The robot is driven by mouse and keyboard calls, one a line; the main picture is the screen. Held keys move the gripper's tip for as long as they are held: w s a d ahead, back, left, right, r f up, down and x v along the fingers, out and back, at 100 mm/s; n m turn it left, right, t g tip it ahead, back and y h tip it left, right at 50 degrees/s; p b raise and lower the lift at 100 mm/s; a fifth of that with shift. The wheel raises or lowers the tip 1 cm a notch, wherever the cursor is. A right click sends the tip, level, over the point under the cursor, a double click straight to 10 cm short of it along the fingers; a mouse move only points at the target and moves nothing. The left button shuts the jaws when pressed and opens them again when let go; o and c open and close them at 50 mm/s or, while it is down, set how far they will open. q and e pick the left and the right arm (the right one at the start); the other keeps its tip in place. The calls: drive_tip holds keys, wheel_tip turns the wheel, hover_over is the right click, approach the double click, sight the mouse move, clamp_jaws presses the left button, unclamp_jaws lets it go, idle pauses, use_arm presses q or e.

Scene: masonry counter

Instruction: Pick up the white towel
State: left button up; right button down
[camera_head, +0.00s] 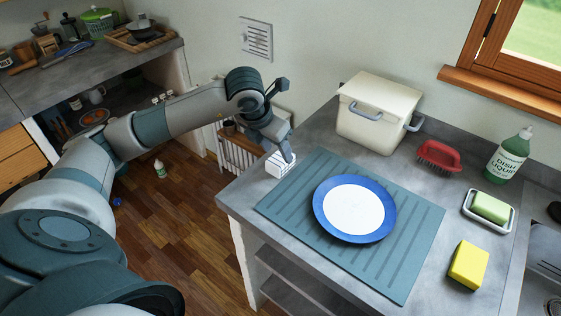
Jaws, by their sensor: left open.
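A small white folded thing (281,164), which looks like the white towel, lies at the back left corner of the grey counter. My left arm reaches in from the left, and its gripper (286,150) points down right at this white thing. The gripper is open, with its fingertips at or just above the white thing's top. I cannot tell whether they touch it, and the gripper hides part of it. My right gripper is not in view.
Right of the white thing lies a blue ribbed mat (408,268) bearing a blue-rimmed plate (354,208). A cream lidded box (375,115), red brush (439,156), dish liquid bottle (508,158), soap dish (489,211) and yellow sponge (468,266) stand farther right. The counter's left edge is close.

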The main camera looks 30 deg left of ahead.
sight(280, 157)
use_arm(q)
drive_tip(key=shift+w+f+p, duration=0.15)
drive_tip(key=shift+f+p, duration=0.2)
drive_tip(key=shift+p, duration=0.1)
drive_tip(key=p+x, duration=0.1)
drive_tip(key=x, duration=0.2)
drive_tip(key=shift+p, duration=0.3)
drive_tip(key=shift+w+f, duration=0.3)
drive_tip(key=shift+f, duration=0.35)
drive_tip(key=shift+c, duration=0.6)
drive_tip(key=c, duration=0.6)
